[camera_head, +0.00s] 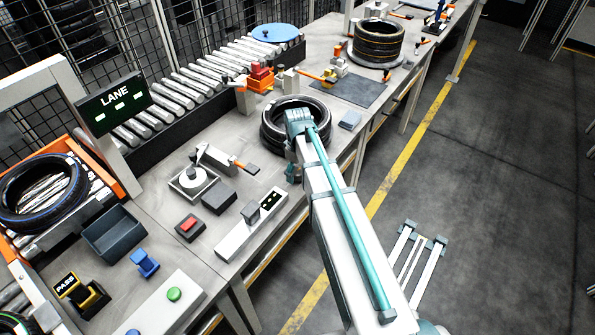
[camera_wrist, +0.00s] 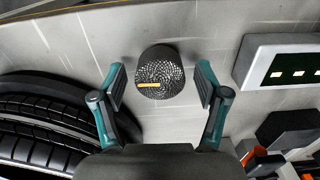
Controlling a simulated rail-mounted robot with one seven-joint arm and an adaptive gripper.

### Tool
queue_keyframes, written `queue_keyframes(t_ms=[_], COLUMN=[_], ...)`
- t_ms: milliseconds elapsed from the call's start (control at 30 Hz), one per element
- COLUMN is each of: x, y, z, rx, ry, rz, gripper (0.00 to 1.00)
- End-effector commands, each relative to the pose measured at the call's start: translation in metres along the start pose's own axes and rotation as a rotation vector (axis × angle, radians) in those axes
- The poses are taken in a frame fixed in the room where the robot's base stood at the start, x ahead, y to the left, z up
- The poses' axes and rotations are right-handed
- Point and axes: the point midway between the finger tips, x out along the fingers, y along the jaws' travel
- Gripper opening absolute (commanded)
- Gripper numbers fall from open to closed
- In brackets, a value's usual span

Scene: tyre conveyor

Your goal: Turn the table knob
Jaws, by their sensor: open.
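The table knob (camera_wrist: 161,72) is a dark round knob with a textured face and a short orange-yellow mark at its lower left edge. In the wrist view it stands on the grey table between the two fingers of my gripper (camera_wrist: 160,82). My gripper is open, with a gap between each finger and the knob.
A black tyre (camera_head: 285,112) lies close by; it also fills the lower left of the wrist view (camera_wrist: 40,125). A white panel with lit marks (camera_head: 240,235) is on the other side. A red button box (camera_head: 189,227) and an orange-handled clamp (camera_head: 222,160) stand farther left.

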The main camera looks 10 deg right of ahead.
Motion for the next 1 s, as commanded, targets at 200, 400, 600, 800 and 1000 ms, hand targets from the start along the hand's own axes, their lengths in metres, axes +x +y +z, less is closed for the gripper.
queue_keyframes(t_ms=[200,400,600,800,1000], x=[-0.011,-0.042,-0.080,-0.107,-0.119], y=[0.000,0.001,0.001,0.001,0.000], z=[0.000,-0.001,-0.001,-0.001,0.000], rx=[0.000,0.000,0.000,0.000,0.000], ry=[0.001,0.002,0.002,0.002,0.000], rz=[0.001,0.002,0.002,0.001,0.000], gripper=[0.74,0.74,0.74,0.74,0.74])
